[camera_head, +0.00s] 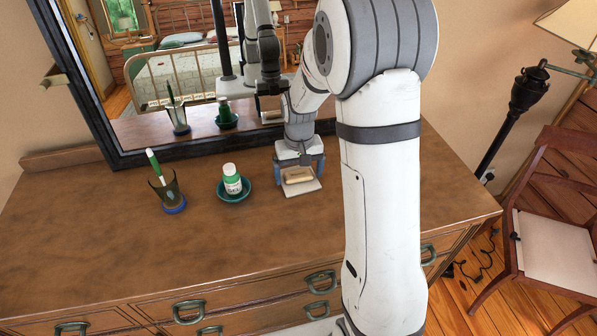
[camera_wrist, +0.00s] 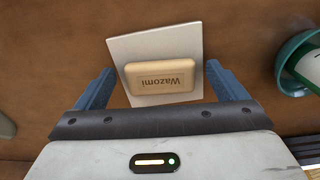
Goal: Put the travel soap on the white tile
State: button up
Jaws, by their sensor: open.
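The travel soap (camera_wrist: 160,75) is a tan rounded bar with the word "Wazomi" on it. It lies on the white tile (camera_wrist: 142,47), a pale square on the wooden dresser top. In the head view the soap (camera_head: 298,176) also rests on the tile (camera_head: 303,189), below my gripper (camera_head: 300,175). In the wrist view my gripper (camera_wrist: 162,82) is open, with one blue finger on each side of the soap and visible gaps between. The fingers are apart from the soap, and it is not held.
A framed mirror (camera_head: 110,150) stands behind. The dresser's front left area is clear.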

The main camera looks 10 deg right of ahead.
aim_at(299, 176)
notch_tip(299, 176, up, 12)
jog(key=s+r+t, duration=0.3)
jog(key=s, duration=1.9)
jog(key=shift+r+b, duration=0.15)
jog(key=shift+b, duration=0.2)
jog(key=shift+d, duration=0.1)
